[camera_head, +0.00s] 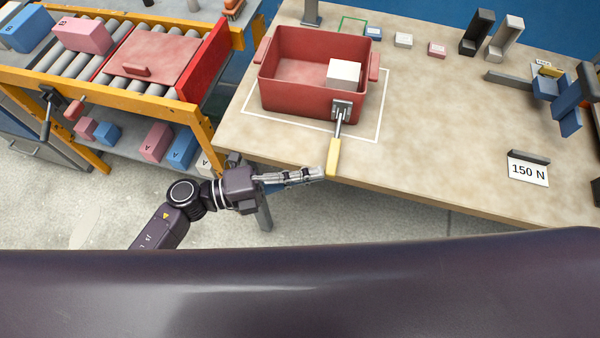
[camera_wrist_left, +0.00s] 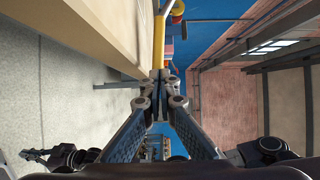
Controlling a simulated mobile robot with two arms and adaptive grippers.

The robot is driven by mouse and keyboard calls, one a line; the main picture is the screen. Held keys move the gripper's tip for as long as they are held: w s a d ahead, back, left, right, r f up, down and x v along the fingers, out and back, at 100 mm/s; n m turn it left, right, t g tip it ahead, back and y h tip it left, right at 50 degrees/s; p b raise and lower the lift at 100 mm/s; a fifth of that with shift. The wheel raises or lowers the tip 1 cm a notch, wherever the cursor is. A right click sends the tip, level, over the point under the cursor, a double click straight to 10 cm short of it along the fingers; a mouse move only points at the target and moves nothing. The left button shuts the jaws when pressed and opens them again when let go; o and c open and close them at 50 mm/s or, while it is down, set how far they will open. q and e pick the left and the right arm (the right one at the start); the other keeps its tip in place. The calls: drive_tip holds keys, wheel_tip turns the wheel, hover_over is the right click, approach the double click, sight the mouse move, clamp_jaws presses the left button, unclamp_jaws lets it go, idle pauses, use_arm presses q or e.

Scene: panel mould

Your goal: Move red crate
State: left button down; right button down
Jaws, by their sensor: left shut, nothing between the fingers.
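The red crate (camera_head: 290,95) stands upright on the table inside a white marked outline. A pale block (camera_head: 343,74) is inside it, at its right side. A yellow handle (camera_head: 333,158) on a grey bracket (camera_head: 341,110) sticks out from the crate's front over the table edge. My left gripper (camera_head: 321,172) is shut and empty, its tips close beside the handle's lower end; I cannot tell if they touch. In the left wrist view the shut fingertips (camera_wrist_left: 160,78) are just below the yellow handle (camera_wrist_left: 159,38).
A roller conveyor (camera_head: 120,55) with a red lid-like panel (camera_head: 150,50) stands at the left. Small blocks (camera_head: 403,40) line the table's back. A "150 N" sign (camera_head: 528,170) and a blue fixture (camera_head: 570,105) are at the right. The table (camera_head: 430,130) between is clear.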

use_arm(q)
drive_tip(key=shift+w+d, duration=0.2)
drive_tip(key=shift+d, duration=0.9)
drive_tip(key=shift+a, duration=0.1)
